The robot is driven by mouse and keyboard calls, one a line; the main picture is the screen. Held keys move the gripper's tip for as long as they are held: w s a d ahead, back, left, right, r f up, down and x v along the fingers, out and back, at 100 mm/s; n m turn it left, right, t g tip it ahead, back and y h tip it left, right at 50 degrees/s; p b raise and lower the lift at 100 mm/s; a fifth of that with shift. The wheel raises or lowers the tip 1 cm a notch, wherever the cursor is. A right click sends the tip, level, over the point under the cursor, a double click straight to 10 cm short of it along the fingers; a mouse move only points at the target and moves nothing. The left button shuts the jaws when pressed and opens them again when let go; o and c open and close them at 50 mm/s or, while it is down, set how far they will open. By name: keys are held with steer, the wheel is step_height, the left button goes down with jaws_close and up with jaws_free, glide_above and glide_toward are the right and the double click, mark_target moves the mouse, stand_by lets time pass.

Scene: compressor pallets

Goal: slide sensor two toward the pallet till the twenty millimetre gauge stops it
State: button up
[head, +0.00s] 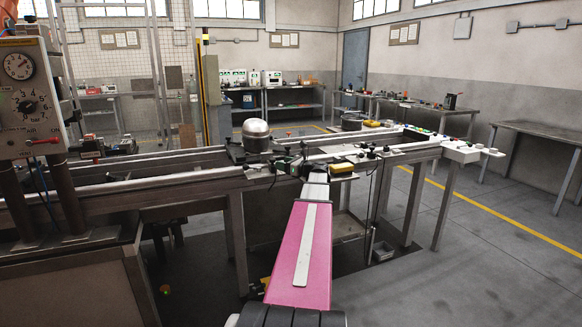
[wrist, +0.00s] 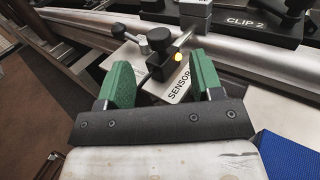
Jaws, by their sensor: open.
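In the wrist view, my gripper (wrist: 160,66) is open, with one green finger on each side of a small dark sensor block (wrist: 162,66) with a lit yellow lamp. A black round-headed knob (wrist: 160,40) stands on it. Below lies a plate marked "SENSOR" (wrist: 180,87); the right finger hides the number. I cannot tell whether either finger touches the block. A pallet with a silver compressor dome (head: 256,136) sits on the conveyor in the head view. No twenty millimetre gauge can be made out for certain.
A metal rail (wrist: 226,57) runs behind the sensor, with a black piece marked "CLIP 2" (wrist: 245,22) and a grey block (wrist: 196,14) on it. A yellow object (head: 342,168) lies right of my gripper in the head view. A control panel (head: 28,95) stands far left.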

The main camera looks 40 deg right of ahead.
mark_target(273, 159)
steer(key=shift+x, duration=3.15)
steer(key=shift+c, duration=0.2)
steer(key=c, duration=1)
